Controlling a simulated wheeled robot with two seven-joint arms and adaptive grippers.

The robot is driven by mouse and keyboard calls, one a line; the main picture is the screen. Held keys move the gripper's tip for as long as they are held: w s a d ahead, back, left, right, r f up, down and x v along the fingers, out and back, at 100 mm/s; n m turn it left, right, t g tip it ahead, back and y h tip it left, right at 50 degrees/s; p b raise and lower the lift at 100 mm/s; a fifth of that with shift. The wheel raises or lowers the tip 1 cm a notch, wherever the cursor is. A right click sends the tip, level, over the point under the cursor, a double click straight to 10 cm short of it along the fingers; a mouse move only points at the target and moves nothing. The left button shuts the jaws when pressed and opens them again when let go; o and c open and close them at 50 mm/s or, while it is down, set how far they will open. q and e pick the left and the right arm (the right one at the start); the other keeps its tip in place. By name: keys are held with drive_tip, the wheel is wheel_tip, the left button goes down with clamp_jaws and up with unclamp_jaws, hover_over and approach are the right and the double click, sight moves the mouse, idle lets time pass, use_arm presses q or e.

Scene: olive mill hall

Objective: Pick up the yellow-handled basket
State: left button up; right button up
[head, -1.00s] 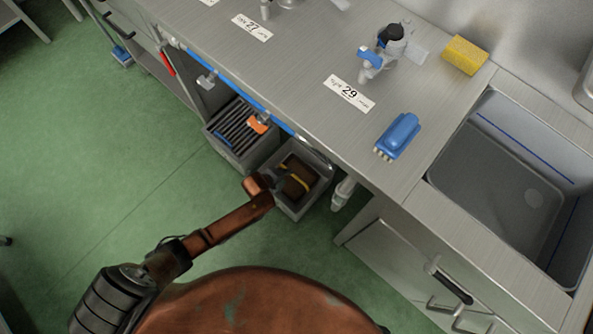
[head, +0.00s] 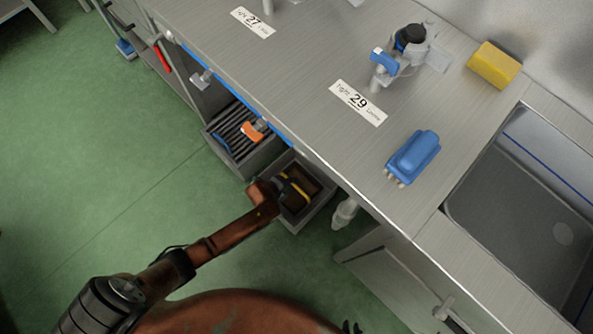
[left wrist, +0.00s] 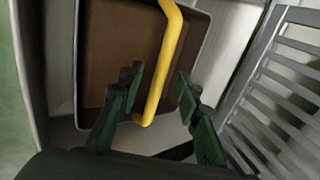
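Neither finger clearly touches the handle. In the head view my left gripper (head: 286,183) reaches over the crate and partly hides the basket (head: 309,181). Dark tips, apparently my right gripper (head: 352,327), show at the bottom edge.
The steel counter (head: 300,60) overhangs close behind. It carries a blue brush (head: 413,157) and a yellow sponge (head: 494,64).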

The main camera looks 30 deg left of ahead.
use_arm(q)
drive_tip(key=shift+w+f, duration=0.2)
drive_tip(key=shift+f, duration=0.1)
clamp_jaws()
idle(0.8)
drive_tip(key=shift+w+d+r, duration=0.1)
drive_tip(key=shift+r, duration=0.05)
